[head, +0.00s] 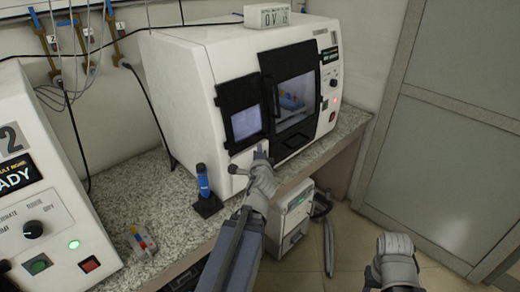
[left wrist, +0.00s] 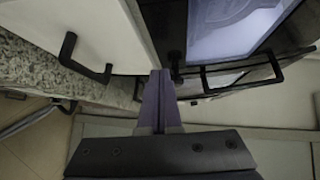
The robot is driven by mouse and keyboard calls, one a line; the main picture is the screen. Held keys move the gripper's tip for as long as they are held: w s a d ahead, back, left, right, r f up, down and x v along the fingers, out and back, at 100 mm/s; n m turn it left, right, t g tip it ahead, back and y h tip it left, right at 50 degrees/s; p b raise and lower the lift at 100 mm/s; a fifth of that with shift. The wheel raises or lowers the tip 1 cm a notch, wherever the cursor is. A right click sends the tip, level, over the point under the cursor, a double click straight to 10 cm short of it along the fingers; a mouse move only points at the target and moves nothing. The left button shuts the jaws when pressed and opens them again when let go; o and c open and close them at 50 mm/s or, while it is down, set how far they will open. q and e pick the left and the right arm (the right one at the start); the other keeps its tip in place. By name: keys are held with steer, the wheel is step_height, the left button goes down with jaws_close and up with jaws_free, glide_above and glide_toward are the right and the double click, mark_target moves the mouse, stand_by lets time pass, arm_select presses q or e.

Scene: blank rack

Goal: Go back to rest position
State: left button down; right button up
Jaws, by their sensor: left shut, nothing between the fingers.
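My left gripper (head: 262,156) is shut and empty in front of the white machine (head: 195,75), near its lower front handle. In the left wrist view its fingers (left wrist: 160,100) are together, close to a dark-framed window of the machine (left wrist: 230,30). A black handle (left wrist: 80,62) on a pale panel shows at left there, and another black handle (left wrist: 245,75) at right. My right arm (head: 395,262) shows at the lower right of the head view; its fingertips are not visible.
The speckled counter (head: 150,200) holds a blue bottle (head: 203,180) on a black base, a small rack of coloured items (head: 142,242) and a second white machine (head: 40,190) at left. A grey-white unit (head: 292,222) stands below the counter. Floor at right is clear before the grey door (head: 450,140).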

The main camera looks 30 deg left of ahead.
arm_select(q)
steer(key=shift+s, duration=0.25)
arm_select(e)
steer(key=shift+s+a, duration=0.1)
steer(key=shift+s, duration=0.15)
arm_select(q)
steer(key=s+d+f+n+g+h+p, duration=0.1)
steer(key=s+d+f+n+g+h, duration=0.15)
steer(key=d+f, duration=0.45)
steer(key=s+d+f+n+g+h+p, duration=0.2)
steer(key=d+f+n+g, duration=0.15)
steer(key=d, duration=0.75)
steer(key=s+d+f+n+g+h+p, duration=0.1)
steer(key=s+d+f+g+h, duration=0.2)
steer(key=s+d+g, duration=0.4)
steer(key=s+d, duration=0.7)
steer(key=d, duration=0.4)
steer(key=shift+s, duration=0.15)
arm_select(e)
step_height(320, 180, up, 4)
steer(key=shift+r, duration=0.1)
